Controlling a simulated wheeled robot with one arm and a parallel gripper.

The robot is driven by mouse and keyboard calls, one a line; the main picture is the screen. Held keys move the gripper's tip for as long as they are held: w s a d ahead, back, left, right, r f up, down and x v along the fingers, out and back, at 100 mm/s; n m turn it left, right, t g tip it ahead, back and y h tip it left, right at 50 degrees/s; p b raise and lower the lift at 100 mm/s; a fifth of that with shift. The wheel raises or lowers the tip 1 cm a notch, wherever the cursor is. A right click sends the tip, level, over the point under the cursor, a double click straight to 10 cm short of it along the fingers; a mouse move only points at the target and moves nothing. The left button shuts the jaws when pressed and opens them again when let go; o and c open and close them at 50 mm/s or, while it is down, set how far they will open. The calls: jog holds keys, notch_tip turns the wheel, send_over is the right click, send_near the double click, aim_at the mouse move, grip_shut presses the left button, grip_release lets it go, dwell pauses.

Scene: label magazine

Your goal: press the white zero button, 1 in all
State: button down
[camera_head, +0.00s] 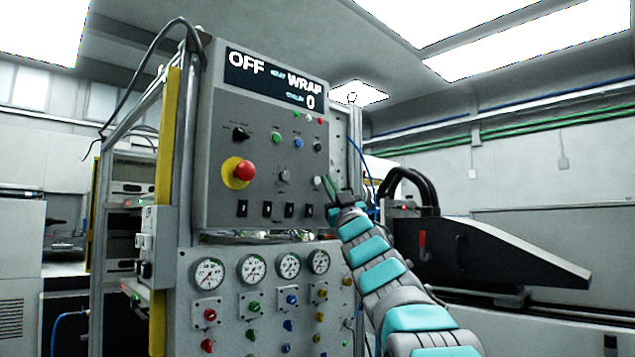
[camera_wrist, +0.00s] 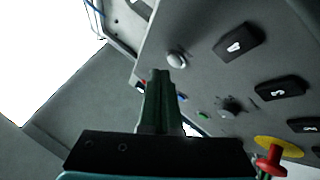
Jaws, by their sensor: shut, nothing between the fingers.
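The control box (camera_head: 215,130) carries a display (camera_head: 275,80) reading OFF, WRAP and 0. A pale round button, seemingly the white zero button (camera_wrist: 177,59), sits on its panel beside the switch marked 4 (camera_wrist: 238,40). In the head view the button (camera_head: 316,182) is small and close beside my gripper (camera_head: 328,186). My gripper is shut and empty, with dark green fingers. In the wrist view the fingertips (camera_wrist: 161,74) appear just below and left of the button. I cannot tell whether they touch it.
A red emergency stop (camera_head: 244,171) on a yellow ring, a grey knob (camera_head: 284,175), and green (camera_head: 276,138) and blue (camera_head: 298,142) buttons share the panel. Gauges (camera_head: 251,268) sit below. A black machine arm (camera_head: 490,255) stands to the right.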

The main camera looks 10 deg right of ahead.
jog(key=s+d, duration=0.1)
jog(key=s, duration=0.1)
jog(key=s+d, duration=0.2)
dwell(0.5)
dwell(0.6)
jog(key=s+d+f+m+g+h+p, duration=0.1)
jog(key=s+d+f+m+g+h, duration=0.25)
jog(key=f, duration=0.85)
jog(key=d+f+m+g+h+p, duration=0.2)
jog(key=f+m+g+h, duration=0.3)
jog(key=f, duration=0.7)
jog(key=s+a+f+g+h, duration=0.1)
jog(key=s+f+g, duration=0.7)
jog(key=s+f, duration=0.8)
jog(key=s+a+f+g, duration=0.2)
jog(key=s+f, duration=0.4)
jog(key=s, duration=0.5)
jog(key=s+a+f+g+y+p, duration=0.1)
jog(key=s+f+g, duration=0.4)
jog(key=s, duration=0.6)
jog(key=s+a+f+n+g+p, duration=0.1)
jog(key=s+a+f+g, duration=0.1)
jog(key=s+f, duration=0.5)
jog(key=s+g, duration=0.1)
jog(key=s, duration=0.3)
jog(key=shift+s+a, duration=0.2)
jog(key=shift+a, duration=0.15)
